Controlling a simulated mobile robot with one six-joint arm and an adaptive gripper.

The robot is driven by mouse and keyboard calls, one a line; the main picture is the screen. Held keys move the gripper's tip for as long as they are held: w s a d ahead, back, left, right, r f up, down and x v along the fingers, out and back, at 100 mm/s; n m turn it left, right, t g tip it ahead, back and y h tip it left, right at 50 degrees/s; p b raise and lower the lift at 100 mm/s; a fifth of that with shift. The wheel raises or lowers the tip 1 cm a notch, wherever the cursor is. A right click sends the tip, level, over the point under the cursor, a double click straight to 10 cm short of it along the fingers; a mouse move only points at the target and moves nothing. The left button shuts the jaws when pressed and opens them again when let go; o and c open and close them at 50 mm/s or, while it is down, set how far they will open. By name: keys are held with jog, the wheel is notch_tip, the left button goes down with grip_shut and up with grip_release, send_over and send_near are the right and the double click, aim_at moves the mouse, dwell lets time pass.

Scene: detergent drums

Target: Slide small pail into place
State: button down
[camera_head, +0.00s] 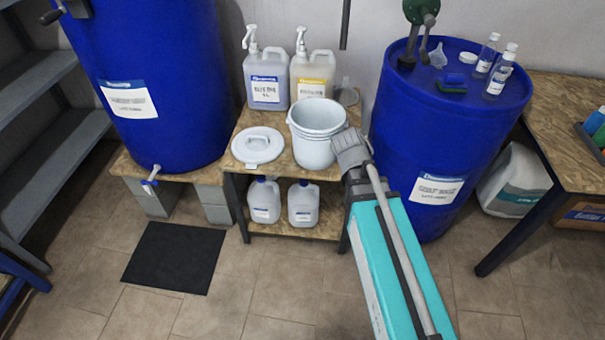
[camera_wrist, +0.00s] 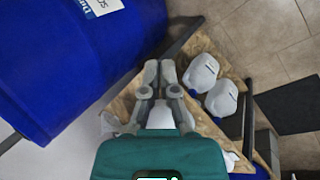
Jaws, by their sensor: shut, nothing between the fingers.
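The small pail (camera_head: 316,132) is white, open-topped and upright on the upper board of a low wooden stand (camera_head: 272,176). Its lid (camera_head: 257,146) lies flat to its left. My gripper (camera_head: 350,150) is at the pail's right side, close against it in the picture; I cannot tell whether they touch. In the wrist view my gripper (camera_wrist: 160,70) has its fingers together and empty, over the stand's edge beside a blue drum.
Blue drums stand left (camera_head: 150,85) and right (camera_head: 440,120) of the stand. Two pump jugs, grey (camera_head: 266,80) and yellow-labelled (camera_head: 312,76), stand behind the pail. Two small jugs (camera_head: 264,200) sit on the lower shelf. A black mat (camera_head: 175,257) lies on open floor.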

jog(key=w+a+f+n+t+h+b, duration=0.2)
jog(key=w+a+f+n+t+b, duration=0.15)
jog(key=f+n+b, duration=0.35)
jog(key=n+t+h+b, duration=0.1)
jog(key=n+t+b, duration=0.9)
jog(key=n+b, duration=1)
send_near(303, 159)
jog(key=s+a+m+b, duration=0.3)
jog(key=s+m+b, duration=0.1)
jog(key=s, duration=0.2)
jog(key=shift+w+d+f, duration=0.2)
jog(key=x, duration=1.4)
jog(key=shift+s+d+r, duration=0.1)
jog(key=shift+d+r, duration=0.05)
jog(key=shift+r, duration=0.05)
